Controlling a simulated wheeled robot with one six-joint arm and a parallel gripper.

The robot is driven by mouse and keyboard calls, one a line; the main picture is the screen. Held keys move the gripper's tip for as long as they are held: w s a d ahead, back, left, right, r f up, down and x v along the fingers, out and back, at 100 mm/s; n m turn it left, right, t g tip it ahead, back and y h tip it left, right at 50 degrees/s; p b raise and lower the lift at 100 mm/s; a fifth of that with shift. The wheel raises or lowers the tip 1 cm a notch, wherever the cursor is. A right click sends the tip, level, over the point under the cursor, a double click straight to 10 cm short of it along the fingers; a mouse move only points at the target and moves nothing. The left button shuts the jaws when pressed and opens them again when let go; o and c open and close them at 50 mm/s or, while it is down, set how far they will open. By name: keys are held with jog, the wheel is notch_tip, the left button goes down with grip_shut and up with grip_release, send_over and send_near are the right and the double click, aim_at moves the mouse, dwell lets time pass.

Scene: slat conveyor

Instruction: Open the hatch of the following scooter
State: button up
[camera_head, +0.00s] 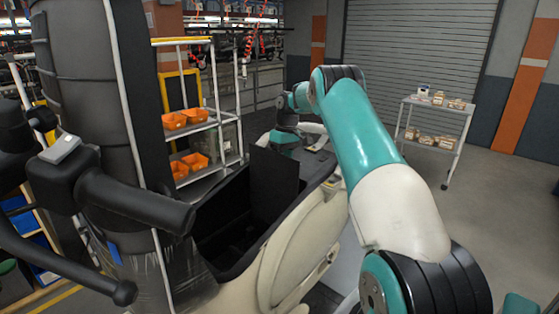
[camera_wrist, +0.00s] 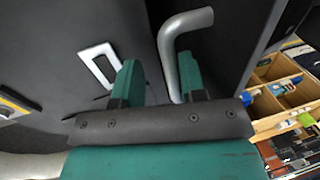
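The scooter has a cream body (camera_head: 305,240) and handlebars at the left in the head view. Behind the handlebars is a dark, box-like hollow with an upright black panel (camera_head: 274,172); I cannot tell whether this panel is the hatch. My gripper (camera_wrist: 158,68) is at the far side of this panel, and its fingertips are hidden in the head view. In the wrist view its two teal fingers are apart. A grey bent rod (camera_wrist: 168,50), like a handle, stands between them, nearer the right finger. A gap shows between it and the left finger. A dark surface (camera_wrist: 50,45) with a white rectangular frame (camera_wrist: 97,63) lies beyond.
A white rack with orange bins (camera_head: 174,121) stands behind the scooter. A small trolley with boxes (camera_head: 436,120) stands at the right on open floor. A wooden shelf with compartments (camera_wrist: 265,105) shows at the right in the wrist view.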

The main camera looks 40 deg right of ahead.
jog(key=p+v, duration=0.8)
jog(key=v, duration=0.3)
jog(key=shift+w+a+r, duration=0.15)
jog(key=shift+a+r, duration=0.1)
jog(key=shift+a, duration=0.1)
